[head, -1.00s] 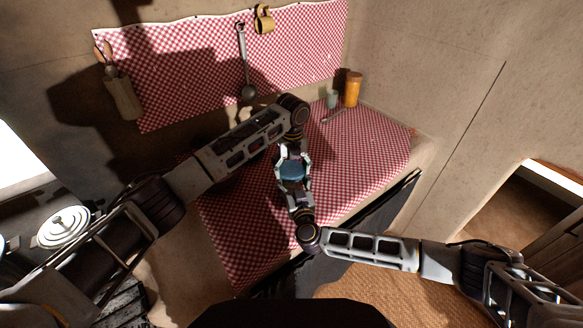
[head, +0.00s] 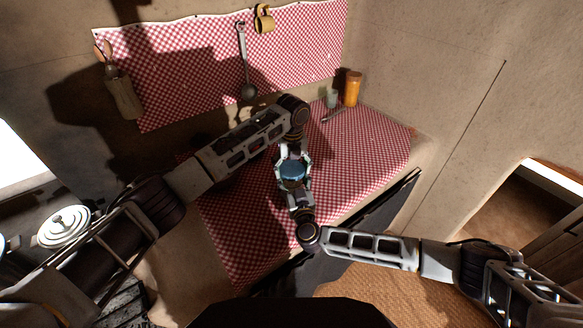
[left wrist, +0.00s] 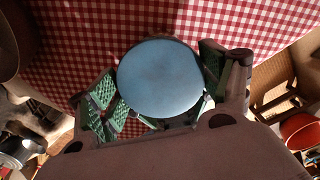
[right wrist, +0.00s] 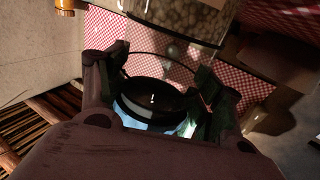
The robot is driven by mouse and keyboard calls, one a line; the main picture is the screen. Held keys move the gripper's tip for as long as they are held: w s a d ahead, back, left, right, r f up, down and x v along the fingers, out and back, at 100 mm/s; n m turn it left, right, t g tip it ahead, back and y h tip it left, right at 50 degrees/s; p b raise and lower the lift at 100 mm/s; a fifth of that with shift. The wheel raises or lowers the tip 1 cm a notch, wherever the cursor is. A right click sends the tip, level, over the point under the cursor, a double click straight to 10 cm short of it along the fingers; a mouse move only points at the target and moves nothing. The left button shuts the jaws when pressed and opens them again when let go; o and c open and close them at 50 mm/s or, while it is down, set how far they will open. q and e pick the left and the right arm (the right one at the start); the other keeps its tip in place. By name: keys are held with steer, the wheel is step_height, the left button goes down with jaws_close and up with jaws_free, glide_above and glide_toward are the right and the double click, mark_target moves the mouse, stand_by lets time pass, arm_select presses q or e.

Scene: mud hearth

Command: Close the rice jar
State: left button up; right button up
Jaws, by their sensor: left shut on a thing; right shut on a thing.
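A round blue lid (head: 292,173) is between my two grippers over the checked cloth. In the left wrist view its flat blue face (left wrist: 160,78) lies between the green finger pads. My left gripper (head: 292,160) reaches it from the far side and is shut on it. My right gripper (head: 299,192) reaches it from the near side and is also shut on it. The right wrist view shows the lid's dark side (right wrist: 153,100) between the fingers. A glass jar of pale grains (right wrist: 178,15) shows at that view's top edge, apart from the lid. I cannot make out the jar in the head view.
A counter with a red checked cloth (head: 360,150) lies below; its right part is mostly clear. An orange container (head: 352,88) and a small greenish cup (head: 331,98) stand at the back. A lidded pot (head: 64,225) is at left.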

arm_select(q)
steer(key=shift+a+f, duration=0.25)
steer(key=shift+f, duration=0.3)
arm_select(e)
steer(key=shift+s+a+r, duration=0.1)
steer(key=shift+a+r, duration=0.05)
steer(key=shift+r, duration=0.05)
arm_select(q)
steer(key=o, duration=0.7)
steer(key=shift+o, duration=0.2)
steer(key=shift+d, duration=0.1)
steer(key=shift+d+r, duration=0.1)
steer(key=shift+r, duration=0.25)
arm_select(e)
steer(key=shift+f, duration=0.1)
arm_select(q)
steer(key=shift+r, duration=2)
